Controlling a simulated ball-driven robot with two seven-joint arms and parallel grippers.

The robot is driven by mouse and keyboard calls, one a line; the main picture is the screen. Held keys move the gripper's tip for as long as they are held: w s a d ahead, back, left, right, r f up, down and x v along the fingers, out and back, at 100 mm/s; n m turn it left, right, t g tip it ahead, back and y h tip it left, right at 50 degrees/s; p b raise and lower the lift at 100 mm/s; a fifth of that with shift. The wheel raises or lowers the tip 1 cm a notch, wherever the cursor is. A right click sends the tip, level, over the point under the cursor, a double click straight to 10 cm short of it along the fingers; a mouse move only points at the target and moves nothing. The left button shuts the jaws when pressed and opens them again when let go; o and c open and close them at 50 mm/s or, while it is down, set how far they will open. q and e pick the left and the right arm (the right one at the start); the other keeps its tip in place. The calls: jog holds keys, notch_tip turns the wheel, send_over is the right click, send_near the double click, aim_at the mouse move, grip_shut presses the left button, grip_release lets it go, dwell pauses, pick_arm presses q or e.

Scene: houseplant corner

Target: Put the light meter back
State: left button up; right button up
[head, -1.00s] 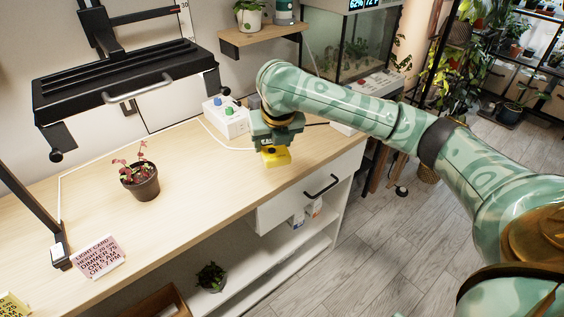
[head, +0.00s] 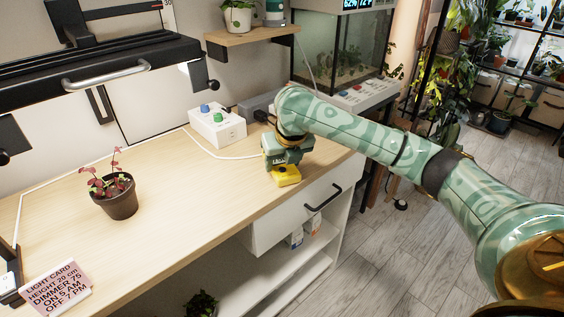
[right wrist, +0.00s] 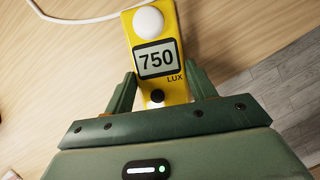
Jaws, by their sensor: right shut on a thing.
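The light meter (right wrist: 173,27) is yellow with a white dome and a display reading 750 LUX. In the head view the light meter (head: 285,177) is at the right part of the wooden bench top, near its front edge. My right gripper (right wrist: 163,84) is shut on the meter's lower end, one finger on each side. In the head view my right gripper (head: 285,160) covers the meter's far part. I cannot tell whether the meter touches the bench. My left gripper is not in view.
A potted red-leaved plant (head: 115,197) stands on the bench at left. A white control box (head: 217,126) with blue and green knobs stands behind my gripper, with a white cable (head: 215,153). A light card (head: 56,287) is at the front left. The bench middle is clear.

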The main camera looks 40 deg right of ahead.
aim_at(285, 168)
jog(key=o, duration=1)
jog(key=shift+o, duration=0.8)
jog(key=shift+r, duration=0.1)
jog(key=p+v, duration=0.3)
jog(key=v, duration=0.1)
jog(key=shift+r, duration=0.45)
pick_arm(q)
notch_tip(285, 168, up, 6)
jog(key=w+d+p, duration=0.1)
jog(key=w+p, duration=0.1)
jog(key=p, duration=0.2)
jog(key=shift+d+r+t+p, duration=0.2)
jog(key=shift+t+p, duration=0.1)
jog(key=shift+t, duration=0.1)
pick_arm(e)
jog(key=v, duration=0.7)
jog(key=shift+s, duration=0.1)
